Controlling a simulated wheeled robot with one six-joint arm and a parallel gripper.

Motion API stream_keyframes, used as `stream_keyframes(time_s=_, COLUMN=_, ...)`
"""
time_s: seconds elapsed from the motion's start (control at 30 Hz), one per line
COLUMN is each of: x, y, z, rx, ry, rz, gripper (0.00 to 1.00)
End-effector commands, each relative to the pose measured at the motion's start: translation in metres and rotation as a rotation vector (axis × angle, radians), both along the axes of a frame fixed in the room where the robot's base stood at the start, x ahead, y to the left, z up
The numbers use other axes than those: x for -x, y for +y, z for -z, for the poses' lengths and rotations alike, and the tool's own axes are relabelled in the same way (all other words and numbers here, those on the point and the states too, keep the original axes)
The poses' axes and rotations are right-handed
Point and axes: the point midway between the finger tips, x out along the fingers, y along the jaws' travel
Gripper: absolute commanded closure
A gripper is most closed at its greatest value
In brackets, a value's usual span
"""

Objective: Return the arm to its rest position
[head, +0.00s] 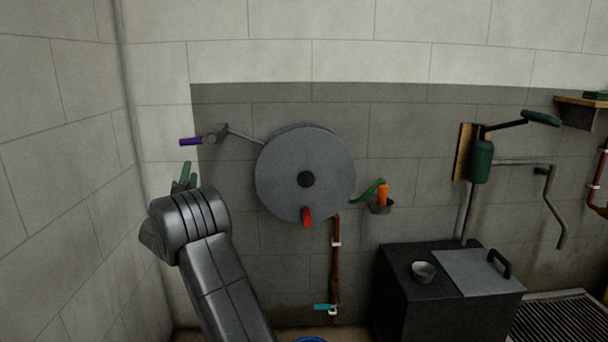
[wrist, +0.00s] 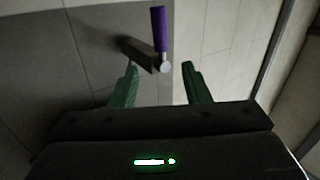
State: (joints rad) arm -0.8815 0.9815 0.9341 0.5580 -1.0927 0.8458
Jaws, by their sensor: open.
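My arm rises at the lower left of the head view, and my gripper (head: 186,172) shows its green fingers pointing up near the wall. In the wrist view my gripper (wrist: 160,75) is open, with its two green fingers apart and nothing between their tips. A purple-handled lever (head: 190,142) on a grey fitting sits on the wall just above the fingers in the head view. The lever also shows in the wrist view (wrist: 159,30), ahead of the fingers. I cannot tell the exact gap between them.
A large grey disc (head: 285,175) with a red handle (head: 307,217) is right of my gripper. A black cabinet (head: 405,300) with a small bowl (head: 423,271) stands lower right. A green pump (head: 481,160) hangs beyond. The left wall (head: 60,180) is close to my arm.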

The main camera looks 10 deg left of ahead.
Motion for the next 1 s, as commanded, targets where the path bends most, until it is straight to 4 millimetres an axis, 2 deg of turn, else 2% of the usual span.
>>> stream_keyframes(time_s=0.17, x=-0.009, y=0.002, z=-0.007, rx=-0.002, ry=-0.002, rz=0.002, gripper=0.57)
stream_keyframes(time_s=0.5, x=-0.047, y=0.013, z=-0.033, rx=-0.003, ry=-0.001, rz=0.002, gripper=0.57)
stream_keyframes(time_s=1.0, x=-0.094, y=0.027, z=-0.066, rx=-0.002, ry=-0.001, rz=0.0, gripper=0.57)
